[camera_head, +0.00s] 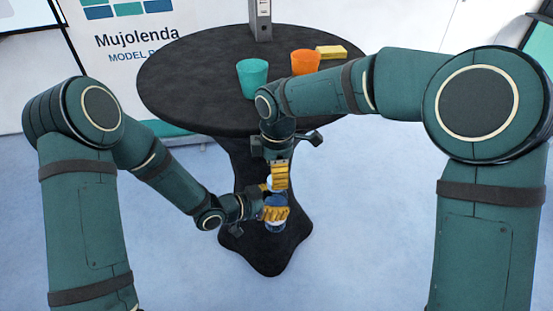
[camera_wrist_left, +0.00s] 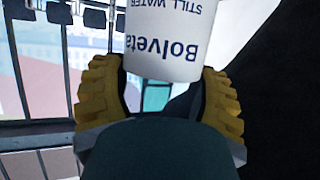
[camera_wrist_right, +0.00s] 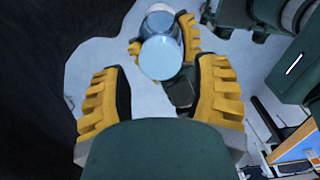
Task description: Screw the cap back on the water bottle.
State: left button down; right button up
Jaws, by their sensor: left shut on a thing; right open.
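My left gripper (camera_head: 275,213) is shut on the water bottle (camera_head: 275,228) and holds it in the air in front of the table. The left wrist view shows the bottle's white label (camera_wrist_left: 165,45), with its print upside down, between the yellow fingers. My right gripper (camera_head: 279,183) is open and empty, just above the left gripper. In the right wrist view the bottle's pale blue round end (camera_wrist_right: 160,58) faces the right gripper, between its spread fingers but farther off. I cannot make out the cap separately or tell whether it is on the bottle.
The round black table (camera_head: 185,85) stands behind my grippers. On it are a teal cup (camera_head: 252,80), an orange cup (camera_head: 305,63), a yellow block (camera_head: 331,52) and a grey binder (camera_head: 260,22). My right forearm passes over the table's right edge. The floor around the base is clear.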

aim_at(276, 204)
jog(key=shift+f, duration=1.6)
grip_shut()
jog(key=shift+a+m, duration=0.1)
jog(key=shift+m, duration=1.5)
jog(key=shift+o, duration=0.9)
grip_release()
